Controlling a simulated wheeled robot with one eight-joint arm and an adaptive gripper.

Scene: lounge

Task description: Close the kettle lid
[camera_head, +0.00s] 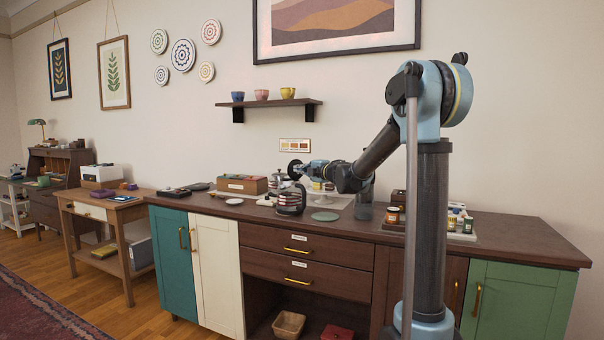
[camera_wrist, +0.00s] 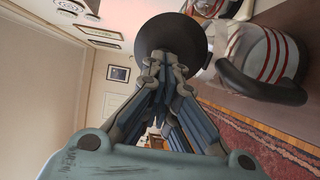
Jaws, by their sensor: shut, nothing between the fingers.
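A round dark disc, apparently the kettle lid (camera_head: 294,167), stands raised and tilted open above the kettle. My gripper (camera_head: 305,169) is right beside the lid, pointing left. In the wrist view my gripper (camera_wrist: 165,62) is shut and empty, with its tips at the lid (camera_wrist: 172,32). I cannot tell whether they touch.
A wooden box (camera_head: 242,184) stands left of the kettle. Jars (camera_head: 394,215) stand at the right. A wall shelf (camera_head: 268,103) with cups hangs above. The counter's right end is clear.

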